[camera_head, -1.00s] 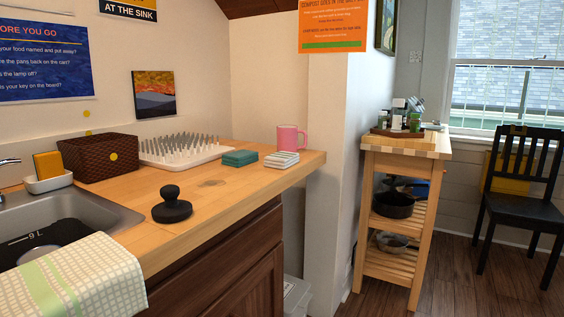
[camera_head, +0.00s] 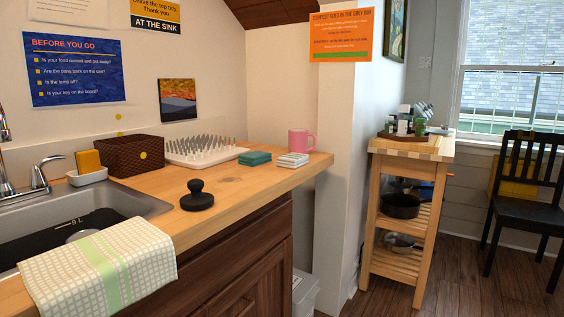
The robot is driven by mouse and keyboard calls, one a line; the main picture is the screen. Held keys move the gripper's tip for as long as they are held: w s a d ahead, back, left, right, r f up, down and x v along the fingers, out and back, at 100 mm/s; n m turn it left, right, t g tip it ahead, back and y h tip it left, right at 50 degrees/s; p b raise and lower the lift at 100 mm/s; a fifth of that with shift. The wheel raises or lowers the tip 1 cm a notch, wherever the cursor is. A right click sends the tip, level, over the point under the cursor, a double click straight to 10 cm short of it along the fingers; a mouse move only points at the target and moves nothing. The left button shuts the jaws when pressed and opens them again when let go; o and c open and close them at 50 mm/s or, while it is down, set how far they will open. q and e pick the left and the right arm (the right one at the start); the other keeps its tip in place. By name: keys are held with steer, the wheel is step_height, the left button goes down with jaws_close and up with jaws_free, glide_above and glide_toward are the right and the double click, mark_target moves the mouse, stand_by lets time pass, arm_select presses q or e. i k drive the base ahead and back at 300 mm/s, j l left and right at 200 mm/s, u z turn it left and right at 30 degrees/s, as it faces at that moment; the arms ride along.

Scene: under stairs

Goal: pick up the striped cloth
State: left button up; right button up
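A cloth (camera_head: 100,266) with a white grid pattern and pale green stripes lies at the lower left. It drapes over the front edge of the sink and counter, and its front part hangs down. Another small folded cloth (camera_head: 293,160), whitish with what look like stripes, lies flat on the counter near its right end, in front of the pink mug (camera_head: 302,140). A folded teal cloth or sponge (camera_head: 254,158) lies just left of it. Neither of my grippers shows in the head view.
The wooden counter (camera_head: 235,184) has a black round stamp-like object (camera_head: 196,196) near its front edge. A white spiked drying rack (camera_head: 204,153) and a brown woven basket (camera_head: 136,155) stand at the back. A wooden cart (camera_head: 410,152) and a black chair (camera_head: 522,190) stand right.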

mark_target(293, 160)
steer(key=i+l+u, duration=0.15)
steer(key=l+u, duration=0.15)
steer(key=u, duration=0.15)
steer(key=i+l+u, duration=0.1)
steer(key=l+u, duration=0.3)
steer(key=i+l+u, duration=0.15)
steer(key=l, duration=0.4)
steer(key=l+u, duration=0.2)
steer(key=l, duration=0.35)
steer(key=l+u, duration=0.15)
steer(key=l, duration=2.15)
